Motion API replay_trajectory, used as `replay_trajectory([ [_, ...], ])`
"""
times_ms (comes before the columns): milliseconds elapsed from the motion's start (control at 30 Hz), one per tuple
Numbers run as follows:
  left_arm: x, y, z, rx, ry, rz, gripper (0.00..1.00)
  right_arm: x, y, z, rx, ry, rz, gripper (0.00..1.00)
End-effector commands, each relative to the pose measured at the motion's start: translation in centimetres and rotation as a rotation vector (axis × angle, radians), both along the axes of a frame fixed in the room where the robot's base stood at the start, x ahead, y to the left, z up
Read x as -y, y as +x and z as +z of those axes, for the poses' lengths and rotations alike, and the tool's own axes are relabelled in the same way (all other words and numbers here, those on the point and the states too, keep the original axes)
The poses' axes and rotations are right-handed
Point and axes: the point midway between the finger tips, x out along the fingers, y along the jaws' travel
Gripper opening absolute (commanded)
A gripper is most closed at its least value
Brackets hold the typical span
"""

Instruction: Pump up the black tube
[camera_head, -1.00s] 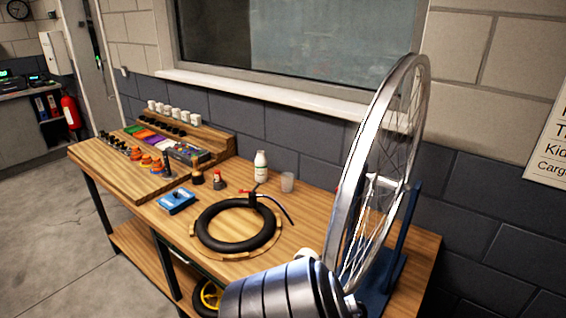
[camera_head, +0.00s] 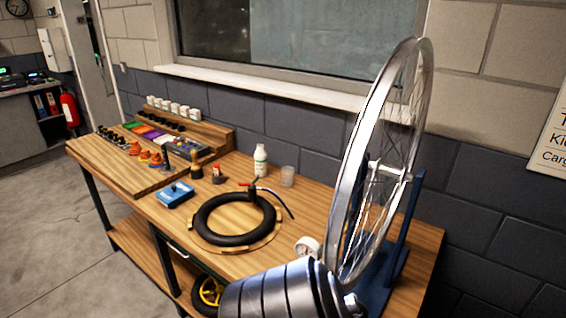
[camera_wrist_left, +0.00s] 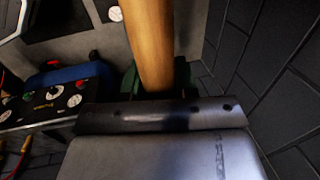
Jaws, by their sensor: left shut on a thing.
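The black tube (camera_head: 199,222) lies flat on a round wooden board (camera_head: 277,237) on the bench. A dark hose with a red lever head (camera_head: 248,185) is at the tube's far side, apparently on its valve. A white round gauge (camera_head: 308,246) shows beside my silver arm link, which hides what is below it. In the left wrist view my left gripper (camera_wrist_left: 158,108) is shut on a wooden, handle-like bar (camera_wrist_left: 149,45). The grip point is partly hidden by the gripper body. My right gripper is in neither view.
A spoked wheel (camera_head: 356,140) stands in a blue stand (camera_head: 405,225) at the bench's right. A white bottle (camera_head: 260,160), a cup (camera_head: 287,176) and a blue box (camera_head: 175,194) stand around the tube. An organizer with small parts fills the left end.

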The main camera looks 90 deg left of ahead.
Motion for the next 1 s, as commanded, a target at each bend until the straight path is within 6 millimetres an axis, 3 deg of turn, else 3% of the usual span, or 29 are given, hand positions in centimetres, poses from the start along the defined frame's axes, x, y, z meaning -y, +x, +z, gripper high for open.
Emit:
replay_trajectory([
  [33,-0.6,-0.7,-0.9,-0.021,0.010,0.006,0.00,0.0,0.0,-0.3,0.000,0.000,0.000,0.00],
  [1000,-0.6,-0.8,-4.8,-0.022,0.009,0.006,0.00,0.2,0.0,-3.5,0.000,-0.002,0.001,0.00],
])
